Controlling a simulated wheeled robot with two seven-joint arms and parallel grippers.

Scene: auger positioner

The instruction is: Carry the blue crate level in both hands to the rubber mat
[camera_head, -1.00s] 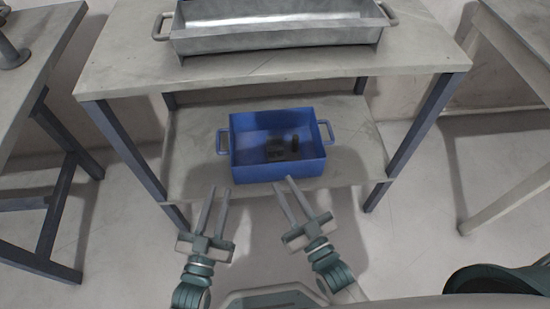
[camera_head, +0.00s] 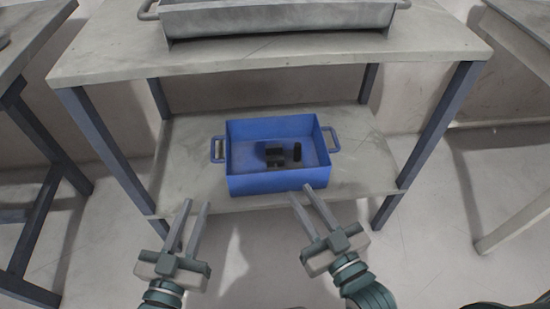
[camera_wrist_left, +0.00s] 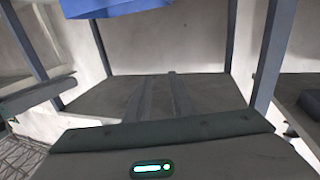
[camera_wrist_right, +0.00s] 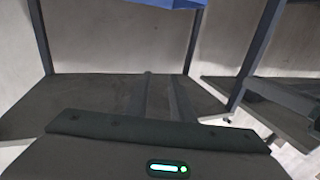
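The blue crate (camera_head: 280,182) sits level on the lower shelf of the table in front of me. It has a left handle (camera_head: 217,150) and a right handle (camera_head: 332,140), and small dark items (camera_head: 275,156) lie inside. Its underside edge also shows at the top of the left wrist view (camera_wrist_left: 115,8) and the right wrist view (camera_wrist_right: 168,3). My left gripper (camera_head: 196,203) is open and empty, in front of and left of the crate. My right gripper (camera_head: 300,191) is open and empty, near the crate's front right in the picture; contact is not clear. I see no rubber mat.
A grey metal tray (camera_head: 280,20) stands on the tabletop (camera_head: 270,62) above. The lower shelf (camera_head: 365,160) has bare room around the crate, between the table's dark legs (camera_head: 435,130). Other tables stand at left (camera_head: 30,50) and right (camera_head: 520,205).

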